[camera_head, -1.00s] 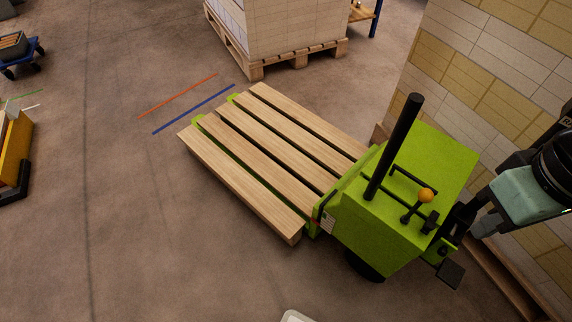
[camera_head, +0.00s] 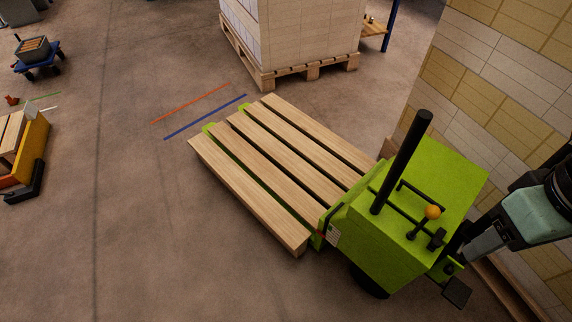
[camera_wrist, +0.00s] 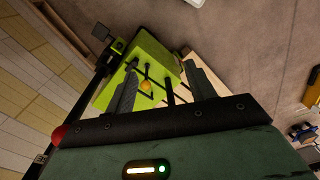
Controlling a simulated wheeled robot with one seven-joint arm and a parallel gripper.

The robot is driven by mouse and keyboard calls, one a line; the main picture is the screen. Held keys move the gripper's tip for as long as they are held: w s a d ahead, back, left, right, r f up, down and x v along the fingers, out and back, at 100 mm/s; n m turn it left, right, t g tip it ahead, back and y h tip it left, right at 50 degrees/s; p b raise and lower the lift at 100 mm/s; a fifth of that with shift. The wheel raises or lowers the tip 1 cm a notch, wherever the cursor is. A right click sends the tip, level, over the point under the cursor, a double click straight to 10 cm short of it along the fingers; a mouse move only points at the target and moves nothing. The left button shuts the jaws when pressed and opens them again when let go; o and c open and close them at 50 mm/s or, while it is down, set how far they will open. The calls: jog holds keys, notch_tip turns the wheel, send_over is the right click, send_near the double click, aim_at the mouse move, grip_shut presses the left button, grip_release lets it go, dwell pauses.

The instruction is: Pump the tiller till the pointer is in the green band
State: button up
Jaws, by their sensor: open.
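The green pallet truck (camera_head: 415,215) stands at the right with its forks under a wooden pallet (camera_head: 262,175). A black bar, which looks like the tiller, rises from a low green bracket at its right end; in the wrist view this bar (camera_wrist: 88,98) runs along the left to a red knob (camera_wrist: 59,134). My gripper (camera_head: 476,240) is beside this bar in the head view. In the wrist view my gripper (camera_wrist: 162,68) is open, and nothing is seen held between its fingers. An orange knob (camera_head: 432,212) sits on top of the truck. I cannot make out a pointer or green band.
A tall wall of stacked tan and white reams (camera_head: 480,90) stands close behind the truck at the right. A loaded pallet (camera_head: 310,68) stands at the back. A yellow unit (camera_head: 31,150) and a blue cart (camera_head: 38,66) are at the left. Floor between is clear.

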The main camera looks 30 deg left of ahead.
notch_tip(320, 180, up, 8)
jog(key=p, duration=0.7)
jog(key=shift+p, duration=0.35)
